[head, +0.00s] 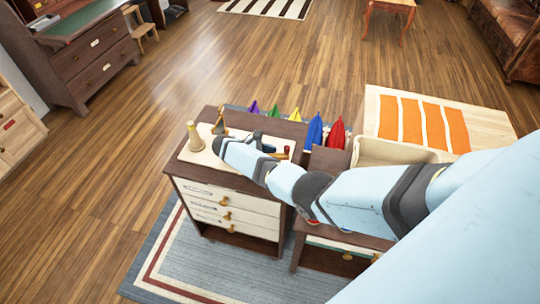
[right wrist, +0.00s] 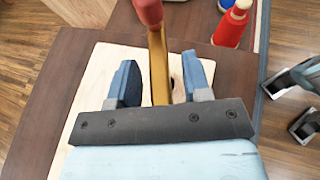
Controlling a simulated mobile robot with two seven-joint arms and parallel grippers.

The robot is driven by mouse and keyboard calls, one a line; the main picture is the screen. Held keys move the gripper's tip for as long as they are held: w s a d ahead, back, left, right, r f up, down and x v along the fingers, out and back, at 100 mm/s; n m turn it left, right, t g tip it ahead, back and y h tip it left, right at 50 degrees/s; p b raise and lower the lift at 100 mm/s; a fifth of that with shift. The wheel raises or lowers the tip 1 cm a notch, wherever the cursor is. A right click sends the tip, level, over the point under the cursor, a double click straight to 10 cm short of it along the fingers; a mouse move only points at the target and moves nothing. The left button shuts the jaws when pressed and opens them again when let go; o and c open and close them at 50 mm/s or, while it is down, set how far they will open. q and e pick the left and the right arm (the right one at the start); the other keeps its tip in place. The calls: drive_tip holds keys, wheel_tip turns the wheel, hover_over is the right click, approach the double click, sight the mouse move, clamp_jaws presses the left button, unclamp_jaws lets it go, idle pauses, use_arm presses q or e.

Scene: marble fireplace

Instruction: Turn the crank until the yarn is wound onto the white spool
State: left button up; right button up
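A pale board (head: 204,156) lies on top of the dark wooden cabinet. A cream cone-shaped spool (head: 194,137) stands upright at its left end, with a tan upright piece (head: 220,122) behind it. I cannot make out yarn on either. A crank with a red knob (right wrist: 149,12) and a golden bar (right wrist: 158,70) shows in the right wrist view; its red part also shows in the head view (head: 286,150). My right gripper (right wrist: 159,62) is open, its two blue fingers on either side of the bar with gaps. In the head view my forearm partly hides the board.
A cream bin (head: 375,152) and an orange-striped mat (head: 412,118) are at the right. Open wooden floor (head: 130,140) lies left of the cabinet (head: 228,182).

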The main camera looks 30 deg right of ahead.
drive_tip(key=shift+a+r, duration=0.1)
drive_tip(key=shift+r, duration=0.2)
wheel_tip(320, 180, up, 19)
drive_tip(key=p, duration=1.2)
drive_tip(key=shift+r, duration=0.2)
drive_tip(key=shift+f, duration=0.1)
